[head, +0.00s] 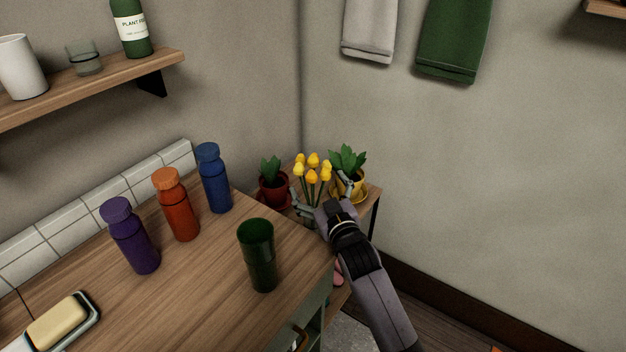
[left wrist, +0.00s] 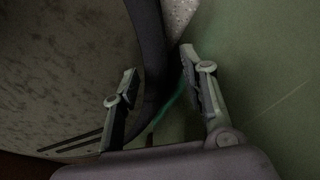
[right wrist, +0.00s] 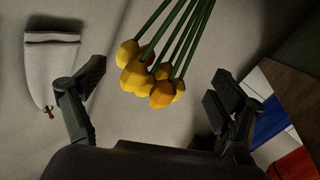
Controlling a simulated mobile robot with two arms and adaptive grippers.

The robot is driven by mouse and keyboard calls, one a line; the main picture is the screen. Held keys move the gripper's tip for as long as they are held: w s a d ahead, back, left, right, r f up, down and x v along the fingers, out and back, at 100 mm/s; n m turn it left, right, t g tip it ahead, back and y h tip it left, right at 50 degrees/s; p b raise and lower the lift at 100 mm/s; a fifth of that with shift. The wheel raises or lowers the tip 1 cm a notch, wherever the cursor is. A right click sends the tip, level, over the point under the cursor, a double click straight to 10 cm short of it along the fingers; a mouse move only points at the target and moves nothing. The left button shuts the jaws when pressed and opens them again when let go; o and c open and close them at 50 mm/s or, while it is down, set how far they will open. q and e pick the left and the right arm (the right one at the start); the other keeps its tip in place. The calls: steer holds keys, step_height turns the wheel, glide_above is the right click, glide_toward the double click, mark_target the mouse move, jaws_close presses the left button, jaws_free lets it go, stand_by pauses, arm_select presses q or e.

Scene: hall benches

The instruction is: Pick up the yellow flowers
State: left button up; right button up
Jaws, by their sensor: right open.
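The yellow flowers (head: 313,163) are a bunch of several yellow tulip-like heads on green stems, at the back corner in the head view. My right gripper (head: 321,188) is open, with its fingers on either side of the stems. In the right wrist view the flowers (right wrist: 150,76) show between the spread fingers, with the stems running up out of frame. No finger visibly closes on them. What holds the stems is hidden behind my right arm. My left gripper (left wrist: 158,64) is open and empty, seen only in the left wrist view beside a green surface.
A plant in a red pot (head: 273,188) and one in a yellow pot (head: 352,187) flank the flowers. The wooden counter (head: 205,290) holds a dark green cup (head: 258,258), purple (head: 130,240), orange (head: 176,208) and blue (head: 214,180) bottles, and a soap dish (head: 60,325).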

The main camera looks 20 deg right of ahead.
steer(key=w, duration=0.4)
steer(key=shift+w+d, duration=0.15)
steer(key=shift+w, duration=0.05)
steer(key=c, duration=1.1)
steer(key=shift+c, duration=0.3)
steer(key=shift+r, duration=0.1)
